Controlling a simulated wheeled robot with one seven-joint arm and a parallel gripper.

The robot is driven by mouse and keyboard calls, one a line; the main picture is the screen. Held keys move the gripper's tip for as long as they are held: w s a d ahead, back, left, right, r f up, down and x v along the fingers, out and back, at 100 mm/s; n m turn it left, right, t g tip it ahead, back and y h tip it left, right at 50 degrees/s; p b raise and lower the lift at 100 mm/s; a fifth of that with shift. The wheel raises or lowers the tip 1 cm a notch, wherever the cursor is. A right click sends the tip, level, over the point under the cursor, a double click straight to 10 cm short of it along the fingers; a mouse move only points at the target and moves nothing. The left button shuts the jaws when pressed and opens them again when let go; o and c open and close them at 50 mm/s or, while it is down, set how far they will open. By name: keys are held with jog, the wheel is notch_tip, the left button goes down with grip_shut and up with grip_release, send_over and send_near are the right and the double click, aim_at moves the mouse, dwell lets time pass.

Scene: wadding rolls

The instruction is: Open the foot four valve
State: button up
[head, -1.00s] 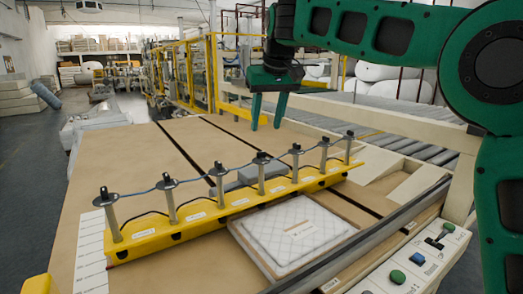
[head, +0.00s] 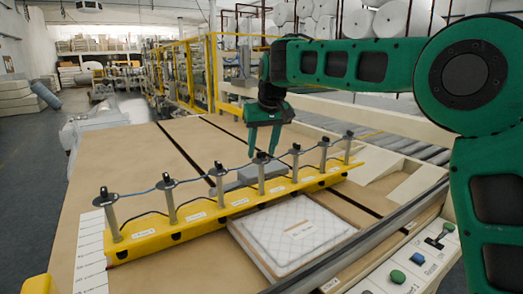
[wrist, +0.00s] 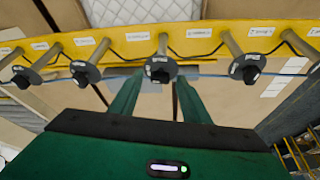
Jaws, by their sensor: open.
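A yellow bar (head: 190,213) carries a row of grey posts, each topped by a black valve knob; a blue line joins them. The middle post's valve (head: 261,158) is just below my gripper (head: 263,150), which points down with its fingers apart. In the wrist view this valve (wrist: 161,69) shows between and just beyond the fingertips of my gripper (wrist: 161,82); I see no contact. Other valves flank it, one to the left (wrist: 85,73) and one to the right (wrist: 247,69). The white labels on the bar are too small to read surely.
A white quilted pad (head: 293,232) lies on the tan table (head: 125,165) in front of the bar. A grey block (head: 243,174) sits behind the bar. A control panel (head: 415,262) with buttons is at the lower right. Neighbouring posts stand close on both sides.

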jog(key=c, duration=1)
jog(key=shift+d+n+y, duration=0.15)
jog(key=shift+n+y, duration=0.15)
jog(key=shift+n, duration=0.5)
jog(key=shift+c, duration=0.2)
jog(key=shift+n, duration=0.6)
jog(key=o, duration=1)
jog(key=shift+g, duration=0.3)
jog(key=shift+o, duration=0.2)
jog(key=shift+r, duration=0.1)
jog(key=v, duration=1)
jog(key=shift+d+r, duration=0.15)
jog(key=shift+r, duration=0.1)
